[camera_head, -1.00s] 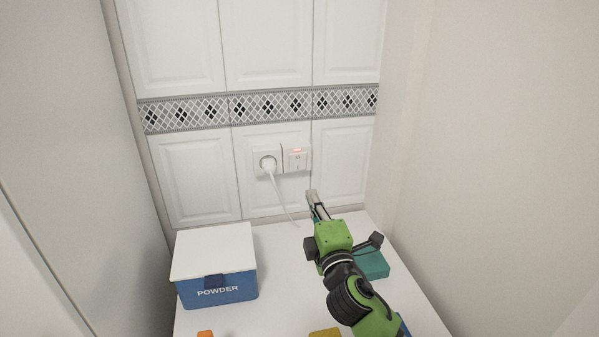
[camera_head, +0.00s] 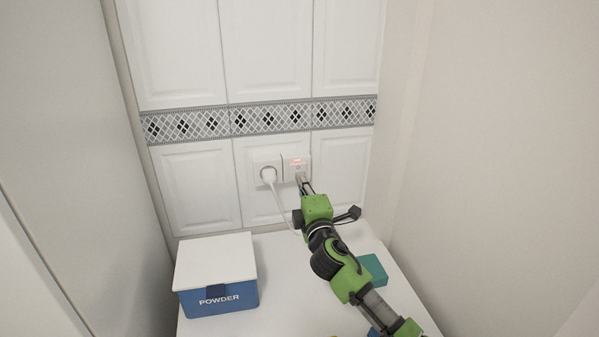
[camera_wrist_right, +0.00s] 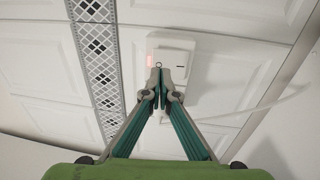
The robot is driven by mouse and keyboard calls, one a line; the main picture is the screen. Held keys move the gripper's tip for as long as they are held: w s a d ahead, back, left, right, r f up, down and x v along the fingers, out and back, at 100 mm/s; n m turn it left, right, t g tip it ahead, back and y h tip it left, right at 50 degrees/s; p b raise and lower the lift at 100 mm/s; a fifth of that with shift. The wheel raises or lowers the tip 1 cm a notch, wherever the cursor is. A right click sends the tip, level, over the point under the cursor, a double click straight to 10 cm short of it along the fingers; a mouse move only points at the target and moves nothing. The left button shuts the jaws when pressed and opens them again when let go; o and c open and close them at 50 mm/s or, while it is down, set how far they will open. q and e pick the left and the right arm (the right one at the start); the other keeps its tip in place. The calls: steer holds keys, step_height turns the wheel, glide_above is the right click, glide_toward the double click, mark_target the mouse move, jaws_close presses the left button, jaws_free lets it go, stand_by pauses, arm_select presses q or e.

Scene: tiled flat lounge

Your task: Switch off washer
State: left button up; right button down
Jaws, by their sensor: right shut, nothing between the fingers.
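The wall switch (camera_head: 296,163) is a white square plate with a small red light at its top, on the tiled back wall. It also shows in the right wrist view (camera_wrist_right: 172,45), with its red light lit at the left. My right gripper (camera_head: 303,181) is shut and empty, its tips at the lower part of the switch. In the right wrist view the closed tips (camera_wrist_right: 159,72) overlap the switch's rocker; I cannot tell whether they touch it. The white washer top (camera_head: 275,272) is below my right arm. My left gripper is not in view.
A white plug with a cable sits in the socket (camera_head: 267,172) left of the switch. A blue powder box (camera_head: 222,299) with a white lid stands at the left of the washer top. A teal block (camera_head: 374,268) lies by my right arm. Walls close in on both sides.

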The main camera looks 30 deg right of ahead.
mark_target(298, 168)
steer(key=shift+x, duration=1.4)
steer(key=shift+w+r, duration=0.1)
steer(key=shift+w, duration=0.1)
steer(key=shift+d, duration=0.1)
